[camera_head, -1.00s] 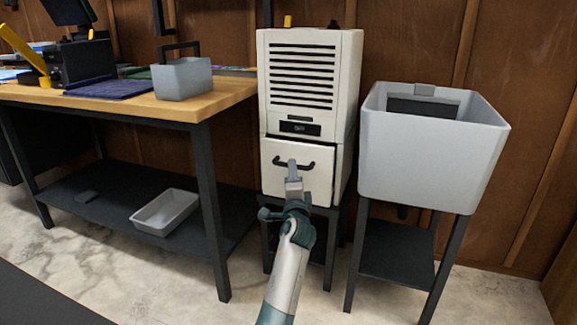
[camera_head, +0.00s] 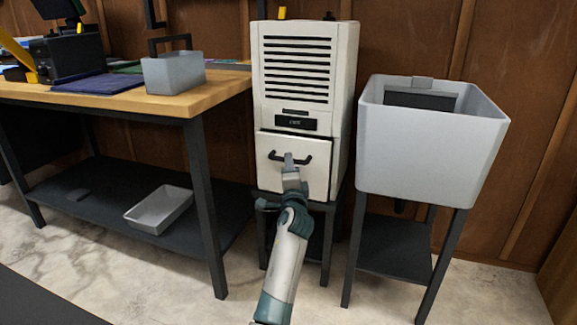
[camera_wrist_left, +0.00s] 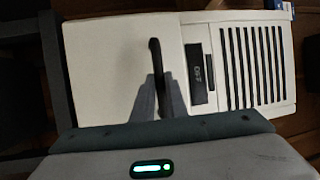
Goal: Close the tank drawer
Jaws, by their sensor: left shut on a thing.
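The tank drawer (camera_head: 290,178) is the cream front at the bottom of the tall cream dehumidifier-like unit (camera_head: 342,95). A dark gap shows along its top edge, so it seems to stand slightly out. Its black bar handle (camera_head: 304,158) runs across the front. My left gripper (camera_head: 289,158) is at the handle's middle. In the left wrist view the gripper (camera_wrist_left: 161,95) has its fingers on both sides of the handle (camera_wrist_left: 154,52), shut on it. A small dark display panel (camera_head: 295,122) sits above the drawer. My right gripper is not in view.
A grey sink-like tub (camera_head: 430,145) on black legs stands right of the unit. A wooden-topped workbench (camera_head: 215,92) stands left, with a grey bin (camera_head: 172,75) on top and a grey tray (camera_head: 158,210) on its lower shelf. Concrete floor is clear in front.

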